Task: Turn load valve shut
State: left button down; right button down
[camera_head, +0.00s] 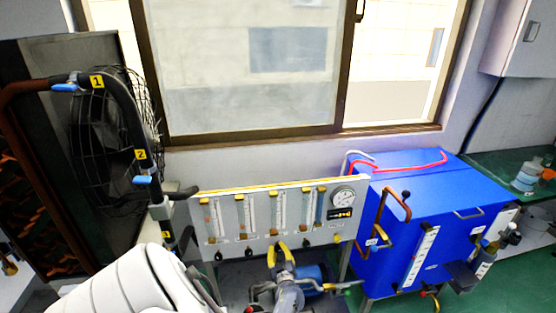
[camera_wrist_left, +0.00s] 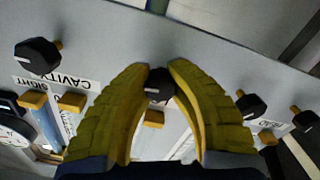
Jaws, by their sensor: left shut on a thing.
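A grey flow panel (camera_head: 338,226) stands below the window, with several gauge tubes and a row of black valve knobs along its lower edge. My left gripper (camera_head: 281,248) is at that lower edge, its yellow fingers pointing at the panel. In the left wrist view the gripper (camera_wrist_left: 164,72) is shut on a black valve knob (camera_wrist_left: 158,84), one finger on each side. The held knob's label is hidden, so I cannot tell whether it is the load valve. Another black knob (camera_wrist_left: 38,55) sits beside a label reading CAVITY SIGHT (camera_wrist_left: 58,82). My right gripper is not in view.
A round dial (camera_head: 343,197) is at the panel's upper right. A blue cabinet (camera_head: 440,200) with copper pipes stands close on the right. A caged fan (camera_head: 105,140) and dark pipe stand on the left.

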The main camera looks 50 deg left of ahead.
pick_arm(q)
jog(key=shift+w+d+f+m, duration=0.2)
jog(key=shift+d+m, duration=0.1)
jog(key=shift+m, duration=0.3)
jog(key=c, duration=1.5)
grip_release()
jog(key=o, duration=0.4)
jog(key=shift+s+a+r, duration=0.1)
jog(key=shift+a, duration=0.1)
jog(key=shift+o, duration=0.2)
jog(key=v, duration=0.7)
jog(key=shift+d, duration=0.25)
jog(key=shift+s, duration=0.1)
